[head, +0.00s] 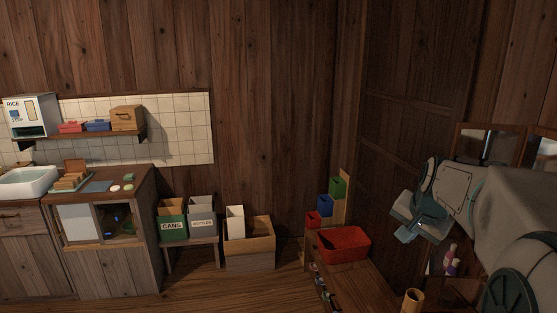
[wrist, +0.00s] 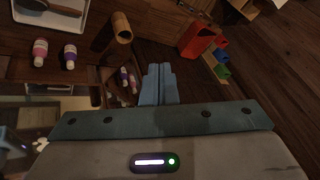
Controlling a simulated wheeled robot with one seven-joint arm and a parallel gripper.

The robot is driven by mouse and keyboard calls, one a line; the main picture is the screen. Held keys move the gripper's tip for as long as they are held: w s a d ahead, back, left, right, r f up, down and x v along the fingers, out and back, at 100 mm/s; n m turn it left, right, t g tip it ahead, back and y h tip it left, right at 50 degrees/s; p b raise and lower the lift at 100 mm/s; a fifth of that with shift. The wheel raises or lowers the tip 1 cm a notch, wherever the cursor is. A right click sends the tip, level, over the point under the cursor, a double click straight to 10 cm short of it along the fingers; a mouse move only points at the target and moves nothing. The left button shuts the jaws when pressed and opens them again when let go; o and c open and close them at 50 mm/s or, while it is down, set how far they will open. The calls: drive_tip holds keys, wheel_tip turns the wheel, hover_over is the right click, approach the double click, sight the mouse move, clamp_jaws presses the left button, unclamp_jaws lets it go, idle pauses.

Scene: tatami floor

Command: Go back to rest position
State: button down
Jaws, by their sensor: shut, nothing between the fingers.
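My gripper (head: 407,232) is at the right of the head view, at the end of my folded arm, in front of the dark wood wall. In the wrist view my gripper (wrist: 158,72) shows its two pale blue fingers side by side, shut with nothing between them. The fingers touch no object in the wrist view. Below and behind them are a low wooden shelf and the floor.
A red tray (head: 343,244) stands on a low wooden bench near the gripper, with red, blue and green bins behind it. A bamboo cup (head: 412,300) stands close by. CANS (head: 172,224) and BOTTLES bins stand further left. The middle floor is clear.

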drive_tip(key=s+a+f+n+g, duration=0.1)
drive_tip(key=s+a+f+n, duration=0.2)
drive_tip(key=s+a, duration=0.2)
drive_tip(key=s+a+f+n+g, duration=0.1)
drive_tip(key=s+a+f+n, duration=0.2)
drive_tip(key=s, duration=0.6)
drive_tip(key=s+a+f+n+y, duration=0.1)
drive_tip(key=s+a+f+n, duration=0.2)
drive_tip(key=s+a, duration=0.4)
drive_tip(key=shift+s+n+g, duration=0.3)
drive_tip(key=shift+g, duration=0.1)
drive_tip(key=shift+a, duration=0.15)
